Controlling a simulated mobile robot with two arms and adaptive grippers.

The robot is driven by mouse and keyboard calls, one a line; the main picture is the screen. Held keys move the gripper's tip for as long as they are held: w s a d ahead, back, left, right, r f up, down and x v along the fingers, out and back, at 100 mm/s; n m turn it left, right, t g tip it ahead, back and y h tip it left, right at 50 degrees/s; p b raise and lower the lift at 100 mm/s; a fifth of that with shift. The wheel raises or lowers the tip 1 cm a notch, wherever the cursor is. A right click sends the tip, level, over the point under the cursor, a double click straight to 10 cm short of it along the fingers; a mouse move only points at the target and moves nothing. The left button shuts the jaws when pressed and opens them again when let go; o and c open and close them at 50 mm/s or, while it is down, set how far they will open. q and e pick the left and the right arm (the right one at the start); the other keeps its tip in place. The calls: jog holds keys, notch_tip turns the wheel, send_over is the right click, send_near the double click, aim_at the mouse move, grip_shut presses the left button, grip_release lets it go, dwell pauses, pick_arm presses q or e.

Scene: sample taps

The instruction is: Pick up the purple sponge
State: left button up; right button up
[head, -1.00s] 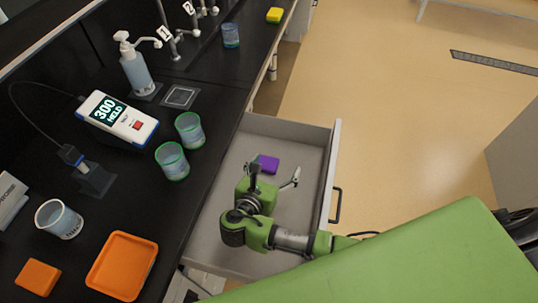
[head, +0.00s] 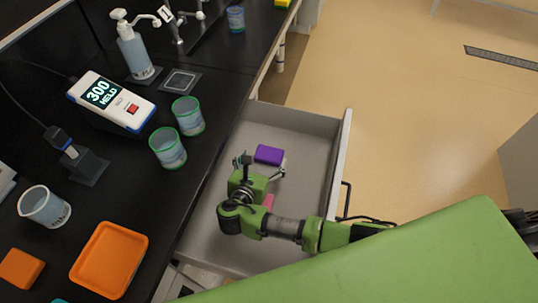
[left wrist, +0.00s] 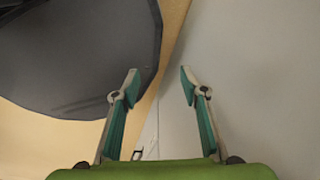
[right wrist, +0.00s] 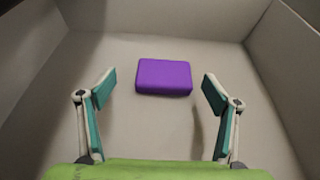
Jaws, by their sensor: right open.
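The purple sponge (head: 269,155) lies flat on the floor of the open drawer (head: 300,203). My right gripper (head: 262,167) is inside the drawer, just on the near side of the sponge. In the right wrist view the sponge (right wrist: 164,77) is centred ahead of the open fingers (right wrist: 157,88), with nothing between them. In the left wrist view my left gripper (left wrist: 160,80) has its fingers apart and empty, away from the drawer; it does not show in the head view.
The drawer's walls rise around my right gripper. A pink object (head: 268,201) is partly hidden beside it. On the black counter stand green-rimmed beakers (head: 168,148), an orange tray (head: 108,260), an orange sponge (head: 20,268) and a meter (head: 111,101).

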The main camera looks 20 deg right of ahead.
aim_at(269, 152)
jog(key=x, duration=0.5)
jog(key=shift+d+f, duration=0.25)
jog(key=shift+d, duration=0.25)
jog(key=c, duration=0.9)
